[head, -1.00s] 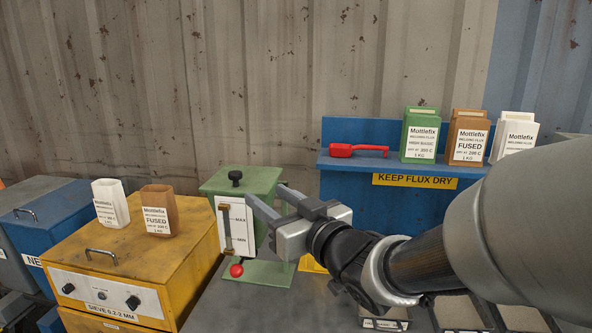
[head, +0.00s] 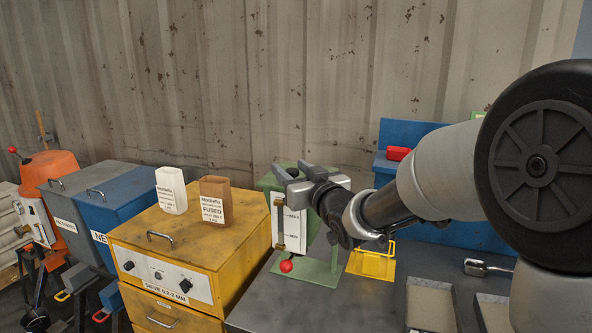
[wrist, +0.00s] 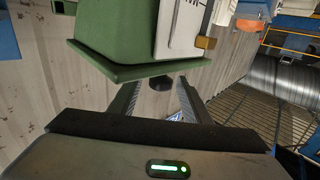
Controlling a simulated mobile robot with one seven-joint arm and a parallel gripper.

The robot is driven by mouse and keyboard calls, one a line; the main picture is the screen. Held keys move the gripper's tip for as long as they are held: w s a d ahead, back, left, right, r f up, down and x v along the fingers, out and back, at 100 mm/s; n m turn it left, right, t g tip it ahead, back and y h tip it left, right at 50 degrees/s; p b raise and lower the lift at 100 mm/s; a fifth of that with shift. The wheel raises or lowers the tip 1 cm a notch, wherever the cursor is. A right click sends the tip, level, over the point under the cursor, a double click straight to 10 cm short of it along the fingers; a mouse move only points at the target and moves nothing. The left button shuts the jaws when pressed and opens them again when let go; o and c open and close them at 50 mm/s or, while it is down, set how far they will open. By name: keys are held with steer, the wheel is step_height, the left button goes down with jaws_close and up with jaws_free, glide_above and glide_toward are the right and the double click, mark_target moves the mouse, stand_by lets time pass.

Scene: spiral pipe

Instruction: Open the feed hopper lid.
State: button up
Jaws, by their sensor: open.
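The green feed hopper (head: 320,245) stands on the grey bench, with a white MAX/MIN gauge plate and a red ball below it. Its green lid (head: 267,183) is down on the hopper. In the wrist view, where the hopper appears upside down, the lid (wrist: 135,70) lies flat and closed. The black lid knob (wrist: 160,82) shows between the finger ends. My gripper (head: 302,172) is open at lid height and hides the knob in the head view. The wrist view shows both fingers of my gripper (wrist: 159,92) apart, one on each side of the knob; contact cannot be told.
A yellow sieve cabinet (head: 190,240) with a white flux box (head: 171,190) and a brown one (head: 215,202) on top stands left of the hopper. A blue shelf (head: 400,135) is at the back right. A yellow bracket (head: 372,262) sits right of the hopper.

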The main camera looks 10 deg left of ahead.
steer(key=shift+c, duration=0.5)
jaws_close()
steer(key=shift+r, duration=0.15)
